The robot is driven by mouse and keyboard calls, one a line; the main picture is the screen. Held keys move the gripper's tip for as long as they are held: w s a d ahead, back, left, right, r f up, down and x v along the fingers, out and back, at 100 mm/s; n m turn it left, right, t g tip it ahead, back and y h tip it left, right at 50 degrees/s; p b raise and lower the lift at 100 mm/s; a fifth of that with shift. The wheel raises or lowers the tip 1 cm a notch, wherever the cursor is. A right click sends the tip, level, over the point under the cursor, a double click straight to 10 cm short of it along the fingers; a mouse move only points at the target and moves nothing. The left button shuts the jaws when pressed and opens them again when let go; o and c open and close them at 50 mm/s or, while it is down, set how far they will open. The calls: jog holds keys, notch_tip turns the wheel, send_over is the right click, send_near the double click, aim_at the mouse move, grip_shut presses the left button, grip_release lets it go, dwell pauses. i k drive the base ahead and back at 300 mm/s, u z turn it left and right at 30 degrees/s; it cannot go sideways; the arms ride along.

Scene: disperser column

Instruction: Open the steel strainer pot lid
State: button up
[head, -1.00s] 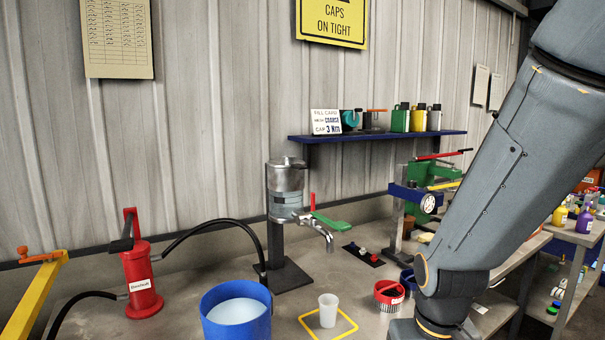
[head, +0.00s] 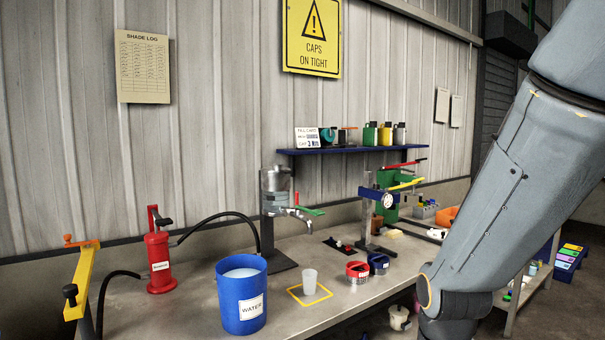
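A steel pot-like cylinder (head: 275,186) stands on a dark post and base plate on the bench, near the wall. Its top (head: 275,169) looks covered, but lid details are too small to tell. A spout (head: 298,214) and a green lever (head: 306,210) stick out at its lower right. I take this as the strainer pot; no label on it is readable. My arm fills the right side of the head view, well apart from the pot. My gripper is out of view.
A blue water bucket (head: 240,317), a translucent cup (head: 310,281) and a red pump (head: 159,262) with black hoses stand on the bench. Red (head: 357,274) and blue (head: 379,264) round containers stand right of the cup. A blue shelf (head: 350,150) is on the wall.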

aim_at(278, 168)
jog(key=z, duration=0.55)
jog(key=i, duration=1.4)
jog(key=u, duration=0.1)
